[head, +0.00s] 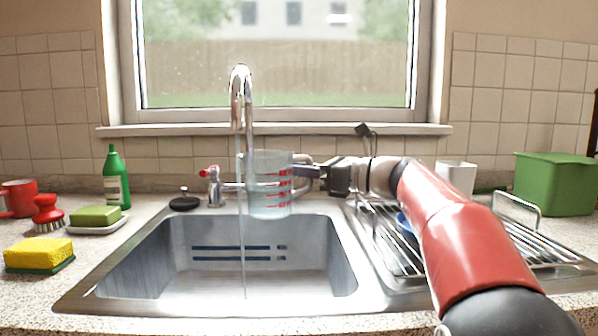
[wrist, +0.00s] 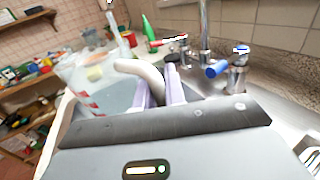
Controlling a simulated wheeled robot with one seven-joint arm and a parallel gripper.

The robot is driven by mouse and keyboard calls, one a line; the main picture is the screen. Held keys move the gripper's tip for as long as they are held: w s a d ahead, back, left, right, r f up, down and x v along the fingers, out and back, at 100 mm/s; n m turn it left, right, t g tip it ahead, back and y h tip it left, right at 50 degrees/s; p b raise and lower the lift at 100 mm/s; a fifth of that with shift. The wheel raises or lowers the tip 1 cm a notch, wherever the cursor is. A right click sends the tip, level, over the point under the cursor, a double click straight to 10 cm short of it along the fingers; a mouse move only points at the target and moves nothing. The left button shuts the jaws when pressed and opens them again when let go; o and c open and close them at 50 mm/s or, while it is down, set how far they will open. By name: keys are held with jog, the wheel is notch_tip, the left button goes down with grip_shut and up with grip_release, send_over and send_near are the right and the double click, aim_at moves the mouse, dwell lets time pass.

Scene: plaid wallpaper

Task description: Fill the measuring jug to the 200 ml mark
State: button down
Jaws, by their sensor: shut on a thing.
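The clear measuring jug (head: 268,200) with red marks is held upright above the back of the sink. My gripper (head: 308,172) comes from the right and is shut on the jug's handle. In the wrist view the handle (wrist: 138,70) lies at the gripper's fingers (wrist: 160,92), with the jug (wrist: 78,78) to the left. The chrome tap spout (head: 241,85) is running. Its thin water stream (head: 242,250) passes at the jug's left edge and reaches down into the sink basin. The water level in the jug is not clear.
The steel sink (head: 120,275) is otherwise empty. A red-ended tap handle (head: 208,171) is left of the jug; a blue one (wrist: 215,69) shows in the wrist view. A dish rack (head: 545,262) stands right; sponge (head: 38,254), soap (head: 96,215) and green bottle (head: 115,180) stand left.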

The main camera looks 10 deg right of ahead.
jog(key=shift+a, duration=0.1)
jog(key=w+x, duration=0.1)
jog(key=x, duration=0.6)
dwell(0.4)
dwell(6.8)
